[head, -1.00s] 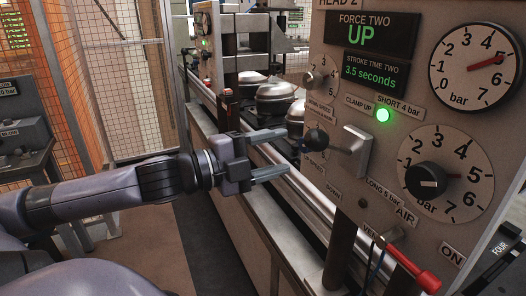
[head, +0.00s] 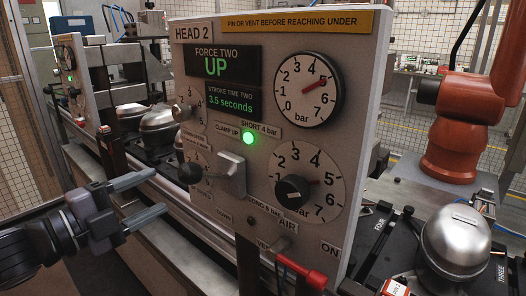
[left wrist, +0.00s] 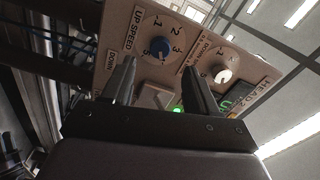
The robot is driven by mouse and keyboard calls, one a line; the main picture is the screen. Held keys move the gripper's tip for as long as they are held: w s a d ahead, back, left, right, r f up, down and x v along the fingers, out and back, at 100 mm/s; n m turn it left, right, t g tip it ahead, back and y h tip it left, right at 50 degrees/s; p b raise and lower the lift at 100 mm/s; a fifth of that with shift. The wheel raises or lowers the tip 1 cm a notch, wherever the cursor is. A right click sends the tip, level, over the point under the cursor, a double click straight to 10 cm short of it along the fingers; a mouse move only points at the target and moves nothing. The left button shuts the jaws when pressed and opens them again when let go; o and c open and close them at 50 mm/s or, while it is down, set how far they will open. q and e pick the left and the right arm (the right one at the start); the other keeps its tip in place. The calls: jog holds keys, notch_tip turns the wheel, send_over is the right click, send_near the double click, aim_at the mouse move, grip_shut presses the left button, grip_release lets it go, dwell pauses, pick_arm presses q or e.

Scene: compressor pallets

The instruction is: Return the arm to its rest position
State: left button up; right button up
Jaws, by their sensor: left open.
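My left gripper (head: 143,197) is open and empty at the lower left of the head view. Its two fingers point toward the HEAD 2 panel (head: 345,130) and stay apart from its knobs and lever. In the left wrist view the open fingers (left wrist: 160,88) stand in front of the panel's face, with the UP SPEED dial (left wrist: 162,45) beyond them. The panel's grey lever plate (head: 231,175) and a dark ball knob (head: 190,173) are to the right of the fingers. My right gripper is not in view.
Silver compressor domes (head: 158,127) stand behind the panel on the line. An orange robot arm (head: 460,120) stands at the right. A silver compressor (head: 455,240) sits on a black pallet near the right front. A red-handled valve (head: 303,270) sticks out below the panel.

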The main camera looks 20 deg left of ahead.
pick_arm(q)
jog(key=s+a+f+n+g+y, duration=0.1)
jog(key=s+a+f+n+y, duration=0.15)
jog(key=f+n, duration=0.65)
jog(key=s+a+f+n+g+y, duration=0.15)
jog(key=a+f+y, duration=0.25)
jog(key=f, duration=1)
jog(key=s+d+f+n+g+h, duration=0.1)
jog(key=s+d+f+n+g, duration=0.1)
jog(key=d+f, duration=0.6)
jog(key=s+d+f+n+g, duration=0.1)
jog(key=s+d+f+n, duration=0.4)
jog(key=d+f, duration=0.3)
jog(key=shift+s+d+f+g+h, duration=0.2)
jog(key=shift+d+f+g+h, duration=0.15)
jog(key=shift+d, duration=0.85)
jog(key=shift+r, duration=0.1)
